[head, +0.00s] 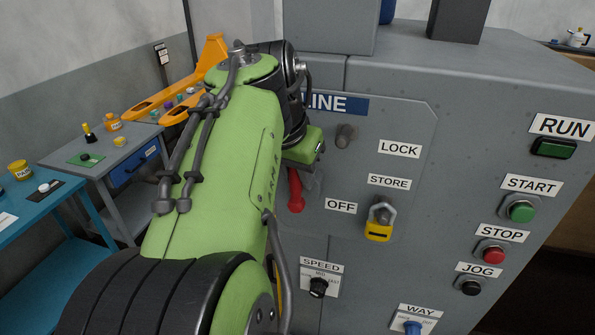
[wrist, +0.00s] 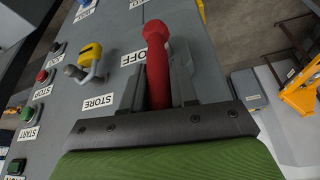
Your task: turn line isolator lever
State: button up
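The isolator lever (head: 295,190) is red and hangs downward below the blue LINE plate, left of the OFF label (head: 341,206). In the wrist view its red handle (wrist: 155,60) stands between the two fingers of my gripper (wrist: 158,85). The fingers are close against both sides of the handle, so my gripper looks shut on it. In the head view my green arm comes in from the lower left and hides the fingers and part of the lever. A yellow padlock (head: 378,231) hangs below the STORE label (head: 389,182).
The grey panel holds a LOCK peg (head: 346,135), a SPEED knob (head: 318,287), and a blue WAY knob (head: 413,327). START (head: 521,212), STOP (head: 492,254) and JOG (head: 470,287) buttons are at the right. Workbenches stand at the left.

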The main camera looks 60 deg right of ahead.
grip_shut()
jog(key=shift+t+b, duration=0.3)
jog(key=shift+b, duration=0.05)
jog(key=shift+s, duration=0.1)
jog(key=shift+s+d+t+b, duration=0.1)
jog(key=shift+s+t+b, duration=0.2)
jog(key=shift+t+b, duration=0.15)
jog(key=o, duration=0.8)
grip_release()
jog(key=shift+s, duration=0.1)
jog(key=shift+c, duration=0.2)
